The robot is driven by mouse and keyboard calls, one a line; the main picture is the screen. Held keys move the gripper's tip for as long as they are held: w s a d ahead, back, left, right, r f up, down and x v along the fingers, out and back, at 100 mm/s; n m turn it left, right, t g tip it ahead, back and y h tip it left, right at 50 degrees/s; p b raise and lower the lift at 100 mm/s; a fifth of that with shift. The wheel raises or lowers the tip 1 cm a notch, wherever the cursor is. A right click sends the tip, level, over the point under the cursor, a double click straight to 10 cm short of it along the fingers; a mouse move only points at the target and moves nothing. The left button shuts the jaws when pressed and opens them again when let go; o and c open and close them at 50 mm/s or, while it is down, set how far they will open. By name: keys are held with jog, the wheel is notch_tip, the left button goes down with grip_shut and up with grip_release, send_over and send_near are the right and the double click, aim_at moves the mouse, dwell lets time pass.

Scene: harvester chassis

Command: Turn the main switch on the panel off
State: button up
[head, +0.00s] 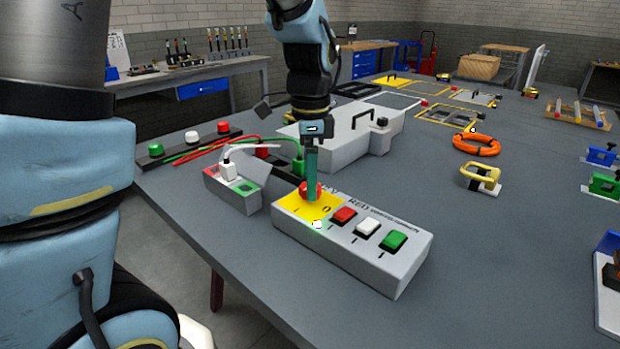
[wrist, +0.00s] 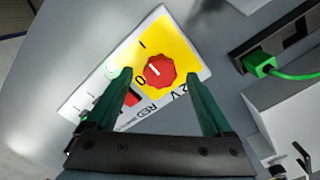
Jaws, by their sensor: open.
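The main switch is a red rotary knob (head: 312,192) on a yellow plate (head: 296,208) at the left end of a grey panel box (head: 395,275). In the wrist view the knob (wrist: 160,74) has a white mark on its face; "I" and "0" are printed on the plate (wrist: 176,42). I cannot tell which one the mark points to. My gripper (head: 311,180) points down over the knob. In the wrist view my gripper (wrist: 160,80) is open, one green finger on each side of the knob; contact is unclear.
A pale green lamp (head: 317,225) and red (head: 344,215), white (head: 367,228) and green (head: 393,240) buttons sit on the same box. A socket box (head: 232,188) with cables stands to the left. A large grey case (head: 345,137) stands behind.

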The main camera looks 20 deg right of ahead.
jog(key=shift+f, duration=0.6)
grip_shut()
dwell(0.3)
